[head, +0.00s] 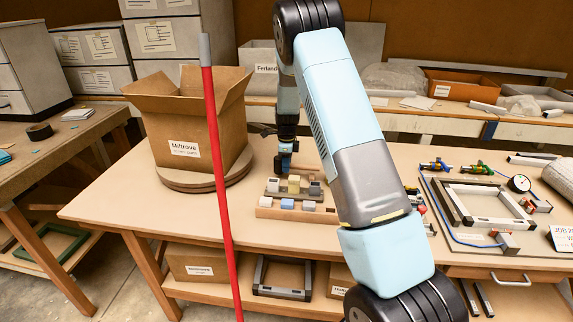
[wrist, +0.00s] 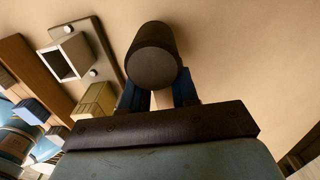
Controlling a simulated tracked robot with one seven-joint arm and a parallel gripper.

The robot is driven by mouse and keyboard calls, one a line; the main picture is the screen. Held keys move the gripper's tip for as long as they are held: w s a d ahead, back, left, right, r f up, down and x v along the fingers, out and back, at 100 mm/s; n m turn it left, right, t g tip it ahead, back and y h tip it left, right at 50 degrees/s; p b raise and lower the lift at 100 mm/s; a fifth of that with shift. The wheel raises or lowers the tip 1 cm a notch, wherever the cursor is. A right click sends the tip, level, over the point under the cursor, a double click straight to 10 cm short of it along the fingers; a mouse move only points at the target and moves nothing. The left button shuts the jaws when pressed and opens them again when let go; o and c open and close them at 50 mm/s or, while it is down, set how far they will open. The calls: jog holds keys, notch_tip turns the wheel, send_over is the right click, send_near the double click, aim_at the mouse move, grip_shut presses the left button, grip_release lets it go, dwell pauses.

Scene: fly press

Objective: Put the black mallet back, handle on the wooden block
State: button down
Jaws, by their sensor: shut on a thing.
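My gripper (head: 283,164) points down over the table, behind the rack of small blocks. In the wrist view its blue fingers (wrist: 160,92) are shut on the black mallet (wrist: 153,55), whose round dark head stands out just beyond the fingertips. A pale piece, apparently the handle, shows between the fingers; the rest is hidden. In the head view the mallet is too small to make out clearly. A long wooden block (head: 297,213) lies in front of the grey rack; a wooden bar also shows at the left of the wrist view (wrist: 38,72). I cannot tell whether the mallet touches the table.
A grey rack with small blocks (head: 293,186) is close to my gripper. An open Miltrove carton (head: 190,125) stands on a round board to the left. A red pole (head: 217,190) crosses the view in front. A metal frame (head: 487,205) lies at right. Table at front left is clear.

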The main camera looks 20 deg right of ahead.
jog(key=shift+f, duration=1.2)
dwell(0.3)
grip_release()
dwell(0.7)
jog(key=shift+r, duration=3.5)
